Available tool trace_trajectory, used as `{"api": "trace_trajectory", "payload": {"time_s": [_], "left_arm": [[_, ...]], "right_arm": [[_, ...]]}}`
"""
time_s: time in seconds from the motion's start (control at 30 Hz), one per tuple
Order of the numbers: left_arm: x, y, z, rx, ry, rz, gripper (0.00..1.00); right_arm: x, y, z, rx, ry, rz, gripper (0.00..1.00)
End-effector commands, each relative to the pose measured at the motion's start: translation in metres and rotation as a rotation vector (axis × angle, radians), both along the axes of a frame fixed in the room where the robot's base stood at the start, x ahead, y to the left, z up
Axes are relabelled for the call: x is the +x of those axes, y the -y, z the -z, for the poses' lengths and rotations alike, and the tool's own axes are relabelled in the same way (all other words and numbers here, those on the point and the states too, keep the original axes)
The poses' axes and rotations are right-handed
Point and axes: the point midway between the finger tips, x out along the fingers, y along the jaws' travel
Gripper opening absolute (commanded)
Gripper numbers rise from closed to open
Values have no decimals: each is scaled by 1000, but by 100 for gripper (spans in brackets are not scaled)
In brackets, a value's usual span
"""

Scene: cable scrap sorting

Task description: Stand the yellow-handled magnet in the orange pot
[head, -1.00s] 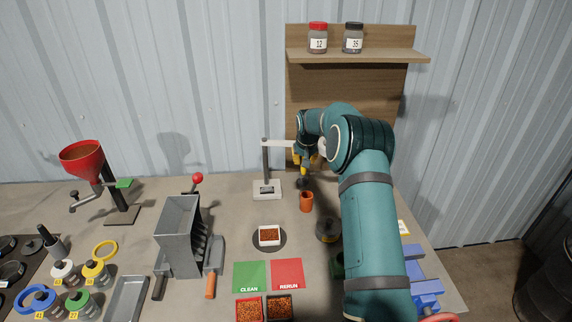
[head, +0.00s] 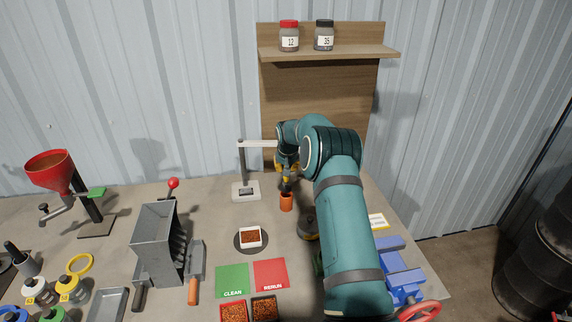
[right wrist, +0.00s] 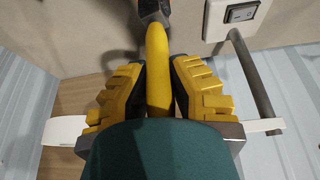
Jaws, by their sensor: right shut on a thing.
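The yellow-handled magnet is in my right gripper (head: 287,178). In the right wrist view its yellow handle (right wrist: 158,65) runs between the two yellow-padded fingers, with its dark grey head (right wrist: 152,9) at the far end. In the head view the dark head (head: 286,188) is pointing down at the mouth of the orange pot (head: 286,203). I cannot tell whether the head is just above the rim or slightly inside. The pot stands upright on the table. My left gripper is in neither view.
A white stand (head: 246,190) with an overhead arm is left of the pot. A dish on a dark round plate (head: 251,240) sits in front. A dark round weight (head: 308,228) lies close by my right arm. A wooden shelf unit (head: 320,100) rises behind.

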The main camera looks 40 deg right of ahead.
Motion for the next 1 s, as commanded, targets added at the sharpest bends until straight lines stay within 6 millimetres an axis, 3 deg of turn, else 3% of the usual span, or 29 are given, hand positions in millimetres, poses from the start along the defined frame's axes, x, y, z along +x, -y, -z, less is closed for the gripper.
{"api": "trace_trajectory", "payload": {"time_s": [0.7,1.0], "left_arm": [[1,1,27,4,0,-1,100],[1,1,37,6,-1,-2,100]], "right_arm": [[1,0,53,-1,2,-1,0],[0,0,66,-1,1,-1,0]]}}
